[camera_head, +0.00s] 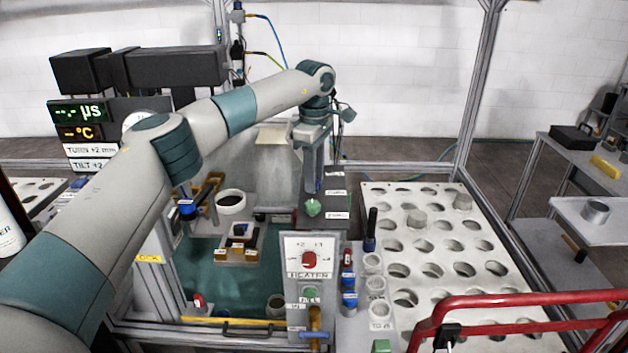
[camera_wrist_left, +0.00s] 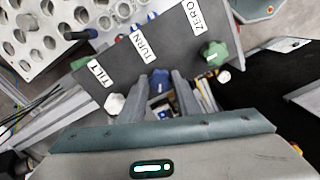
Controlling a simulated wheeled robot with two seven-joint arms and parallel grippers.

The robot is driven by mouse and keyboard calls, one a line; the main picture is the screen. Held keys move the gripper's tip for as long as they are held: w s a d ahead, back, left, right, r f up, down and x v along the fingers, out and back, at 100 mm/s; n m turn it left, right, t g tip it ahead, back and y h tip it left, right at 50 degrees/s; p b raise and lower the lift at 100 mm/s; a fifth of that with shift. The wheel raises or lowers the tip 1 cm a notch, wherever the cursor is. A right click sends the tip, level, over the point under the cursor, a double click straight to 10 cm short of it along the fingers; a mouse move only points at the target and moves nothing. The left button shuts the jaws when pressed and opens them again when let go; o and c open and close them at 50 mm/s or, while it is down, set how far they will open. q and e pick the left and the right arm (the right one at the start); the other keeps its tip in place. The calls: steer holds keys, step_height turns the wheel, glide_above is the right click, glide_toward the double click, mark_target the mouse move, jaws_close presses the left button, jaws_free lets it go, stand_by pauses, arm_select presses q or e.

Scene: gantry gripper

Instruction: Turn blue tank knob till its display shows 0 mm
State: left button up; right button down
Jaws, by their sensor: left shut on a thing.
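My left gripper (camera_head: 314,188) reaches down from above onto a dark panel (camera_head: 337,182) behind the heater box. In the left wrist view its two fingers (camera_wrist_left: 160,86) are shut on a blue knob (camera_wrist_left: 160,79) by the TURN label. A green knob (camera_wrist_left: 214,53) is by the ZERO label, and a white knob (camera_wrist_left: 114,104) by the TILT label. In the head view the fingers mostly hide the blue knob. A white display (camera_head: 91,150) at the left appears to read TURN +2 mm, with a TILT line (camera_head: 93,164) below it. My right gripper is not in view.
The heater box (camera_head: 308,262) with a red knob stands in front of the panel. A white plate with several round holes (camera_head: 445,295) lies to the right. A red rail (camera_head: 520,298) crosses the lower right. A white-rimmed cup (camera_head: 231,203) stands left of my gripper.

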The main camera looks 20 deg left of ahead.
arm_select(q)
steer(key=n+b, duration=0.1)
steer(key=n, duration=0.4)
steer(key=shift+w+n, duration=0.1)
steer(key=shift+n, duration=0.2)
steer(key=n+b, duration=0.1)
steer(key=n, duration=0.5)
steer(key=shift+r+b, duration=0.1)
steer(key=shift+b, duration=0.2)
steer(key=shift+w+n, duration=0.1)
steer(key=shift+n, duration=0.3)
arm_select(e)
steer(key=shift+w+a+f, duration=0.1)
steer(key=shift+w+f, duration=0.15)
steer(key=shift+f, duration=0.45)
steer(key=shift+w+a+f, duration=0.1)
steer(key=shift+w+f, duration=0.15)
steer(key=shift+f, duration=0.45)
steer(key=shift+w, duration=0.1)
arm_select(q)
steer(key=o, duration=1)
steer(key=shift+o, duration=0.2)
steer(key=shift+r, duration=0.1)
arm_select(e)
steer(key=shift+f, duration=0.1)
